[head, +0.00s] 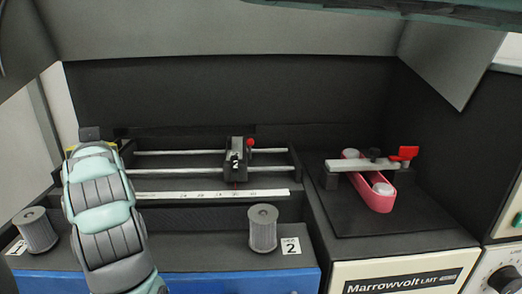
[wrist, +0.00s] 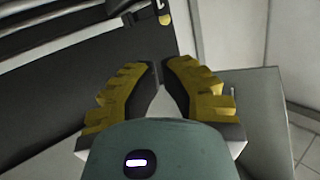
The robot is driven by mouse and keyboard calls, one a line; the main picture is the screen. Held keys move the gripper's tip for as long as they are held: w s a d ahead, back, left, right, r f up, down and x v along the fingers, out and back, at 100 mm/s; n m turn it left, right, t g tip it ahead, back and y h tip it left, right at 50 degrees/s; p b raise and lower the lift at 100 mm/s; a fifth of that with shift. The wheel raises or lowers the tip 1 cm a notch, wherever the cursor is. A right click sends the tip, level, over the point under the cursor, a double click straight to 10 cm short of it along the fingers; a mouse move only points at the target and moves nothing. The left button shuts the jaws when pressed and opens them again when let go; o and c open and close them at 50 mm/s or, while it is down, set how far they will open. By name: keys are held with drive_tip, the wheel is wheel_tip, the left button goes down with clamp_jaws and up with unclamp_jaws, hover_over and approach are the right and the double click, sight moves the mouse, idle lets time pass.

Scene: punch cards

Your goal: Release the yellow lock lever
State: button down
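A small yellow knob (wrist: 166,19) sits at the end of a short dark part near the top of the wrist view. It may be the yellow lock lever, but most of it is out of frame. My gripper (wrist: 161,66) points toward the dark machine, with yellow ribbed fingers slightly apart and nothing visible between them. The knob lies beyond the fingertips, apart from them. In the head view my arm covers the left end of the rail machine. A bit of yellow (head: 72,150) shows beside it; I cannot tell whether it is lever or finger.
A black carriage (head: 236,157) with a red knob sits on two rails (head: 180,152) over a numbered scale (head: 205,194). Ribbed grey cylinders stand at left (head: 37,232) and centre (head: 262,228). A pink belt unit (head: 372,190) with a red lever (head: 405,153) is at right.

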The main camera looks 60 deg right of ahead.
drive_tip(key=shift+s+a, duration=0.1)
drive_tip(key=shift+s, duration=0.05)
drive_tip(key=shift+p+x, duration=1.4)
drive_tip(key=shift+x, duration=5.65)
